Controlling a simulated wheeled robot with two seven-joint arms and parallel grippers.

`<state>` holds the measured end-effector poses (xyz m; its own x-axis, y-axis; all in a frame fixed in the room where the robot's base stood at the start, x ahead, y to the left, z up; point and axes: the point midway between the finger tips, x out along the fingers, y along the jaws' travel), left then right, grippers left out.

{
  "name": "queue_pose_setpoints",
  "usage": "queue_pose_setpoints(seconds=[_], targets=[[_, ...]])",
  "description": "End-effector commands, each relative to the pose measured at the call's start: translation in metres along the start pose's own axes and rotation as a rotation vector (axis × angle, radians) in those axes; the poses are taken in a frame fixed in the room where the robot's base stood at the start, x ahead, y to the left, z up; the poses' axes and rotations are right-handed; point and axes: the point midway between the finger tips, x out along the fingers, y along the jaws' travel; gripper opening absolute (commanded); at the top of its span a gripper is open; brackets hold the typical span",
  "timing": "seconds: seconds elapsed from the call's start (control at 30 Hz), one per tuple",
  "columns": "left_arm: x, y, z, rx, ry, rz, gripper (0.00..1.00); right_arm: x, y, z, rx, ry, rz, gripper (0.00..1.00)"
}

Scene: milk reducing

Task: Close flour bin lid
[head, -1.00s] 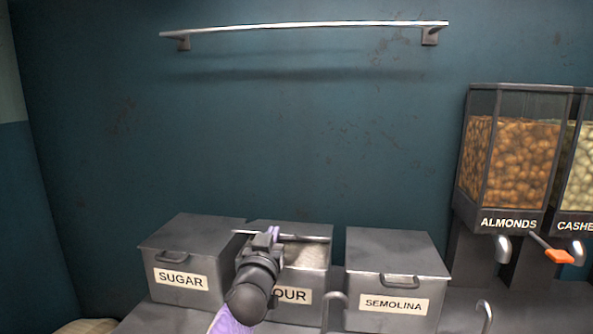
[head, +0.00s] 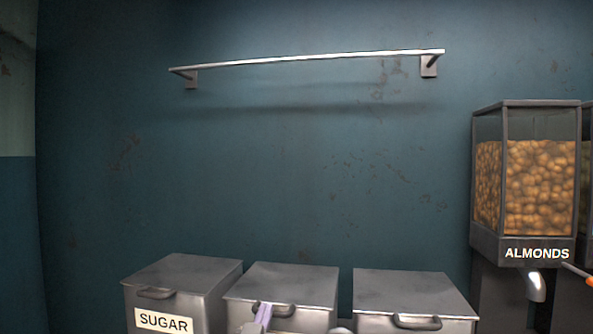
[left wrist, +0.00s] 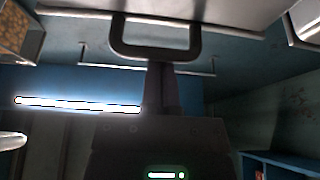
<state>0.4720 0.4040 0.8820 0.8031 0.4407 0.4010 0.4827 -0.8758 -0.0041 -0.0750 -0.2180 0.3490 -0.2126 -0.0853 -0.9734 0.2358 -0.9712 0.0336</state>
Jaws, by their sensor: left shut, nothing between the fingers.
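The flour bin (head: 290,283) is the middle of the grey metal bins in the head view. Its lid lies flat and looks closed; its label is out of the frame. My left gripper (head: 261,309), with pale purple on it, is at the front of this bin, overlapping the left end of the lid handle (head: 284,311). In the left wrist view, the shut, empty fingers (left wrist: 162,75) point toward a dark lid handle (left wrist: 156,50) and reach close to it. I cannot tell whether they touch it. My right gripper is not in view.
The sugar bin (head: 182,283) stands on the left and another closed bin (head: 415,290) on the right, with narrow gaps between. An almond dispenser (head: 525,185) stands at the far right. A metal rail (head: 310,60) is on the wall above.

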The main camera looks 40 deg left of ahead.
Motion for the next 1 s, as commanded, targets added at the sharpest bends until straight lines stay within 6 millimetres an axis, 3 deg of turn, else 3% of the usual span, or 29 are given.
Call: queue_pose_setpoints(seconds=[0.33,0.7,1.0], targets=[[-0.007,0.0,0.004,-0.001,-0.014,-0.001,0.0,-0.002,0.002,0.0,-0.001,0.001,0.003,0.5],[-0.085,0.0,-0.001,-0.002,-0.007,-0.002,0.0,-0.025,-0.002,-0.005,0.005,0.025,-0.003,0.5],[-0.101,0.0,-0.001,0.0,0.0,0.0,0.0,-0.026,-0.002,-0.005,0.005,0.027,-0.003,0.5]])
